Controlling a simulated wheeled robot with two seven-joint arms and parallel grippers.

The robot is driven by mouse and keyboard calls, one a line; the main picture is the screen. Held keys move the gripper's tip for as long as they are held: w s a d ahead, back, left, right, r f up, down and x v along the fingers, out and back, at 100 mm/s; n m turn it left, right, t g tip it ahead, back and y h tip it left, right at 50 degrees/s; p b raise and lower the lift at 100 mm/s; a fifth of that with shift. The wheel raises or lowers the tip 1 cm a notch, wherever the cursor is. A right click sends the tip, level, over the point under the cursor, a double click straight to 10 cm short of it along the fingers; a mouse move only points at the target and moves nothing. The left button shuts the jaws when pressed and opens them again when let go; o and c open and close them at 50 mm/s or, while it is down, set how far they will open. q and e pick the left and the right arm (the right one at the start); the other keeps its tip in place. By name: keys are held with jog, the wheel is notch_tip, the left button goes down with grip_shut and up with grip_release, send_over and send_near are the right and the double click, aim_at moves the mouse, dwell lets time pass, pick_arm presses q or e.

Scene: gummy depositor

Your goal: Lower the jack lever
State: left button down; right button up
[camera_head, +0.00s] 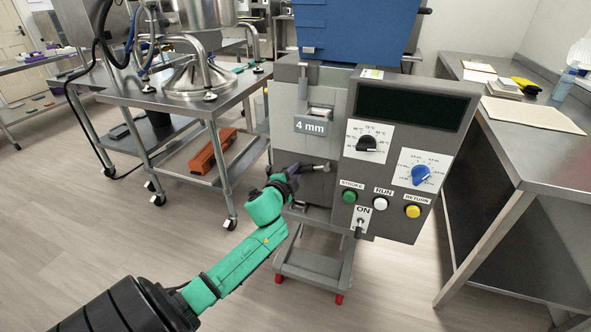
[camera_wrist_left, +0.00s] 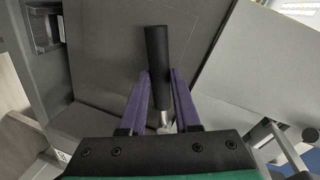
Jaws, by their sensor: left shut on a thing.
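The grey depositor machine (camera_head: 402,183) stands in the middle, with a dark screen and dials on its front panel. The jack lever has a black cylindrical handle (camera_wrist_left: 157,50) on a short metal shaft (camera_wrist_left: 164,120). My left gripper (camera_head: 291,174) is at the machine's lower left front, left of the panel. In the left wrist view its purple fingers (camera_wrist_left: 159,78) lie on both sides of the handle and are shut on it. In the head view a short metal rod (camera_head: 318,168) shows beside the gripper; the handle is mostly hidden there. My right gripper is out of view.
The panel carries green (camera_head: 350,197), white (camera_head: 381,204) and yellow (camera_head: 413,211) buttons and an ON switch (camera_head: 360,224) just right of the gripper. A steel cart (camera_head: 150,98) stands left, a steel table (camera_head: 507,150) right. Floor in front is clear.

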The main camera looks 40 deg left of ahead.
pick_arm(q)
jog(key=d+f+n, duration=0.1)
jog(key=d+f+n+b, duration=0.1)
jog(key=n, duration=0.1)
jog(key=w+f+n+t+h, duration=0.1)
jog(key=f+n, duration=0.1)
jog(key=shift+d, duration=0.4)
jog(key=d+n, duration=0.1)
jog(key=d+f+n+t, duration=0.1)
jog(key=n, duration=0.1)
jog(key=shift+w+d, duration=0.1)
jog(key=shift+w, duration=0.3)
jog(key=shift+w+d+f+n+h+b, duration=0.1)
jog(key=shift+w+d+n+h+b, duration=0.1)
jog(key=shift+d+n, duration=0.35)
jog(key=shift+w+d+f+n+h+b, duration=0.15)
jog(key=shift+d+n, duration=0.15)
jog(key=shift+n, duration=0.45)
jog(key=c, duration=0.8)
grip_release()
jog(key=shift+o, duration=0.9)
jog(key=shift+d, duration=0.1)
jog(key=shift+f, duration=0.15)
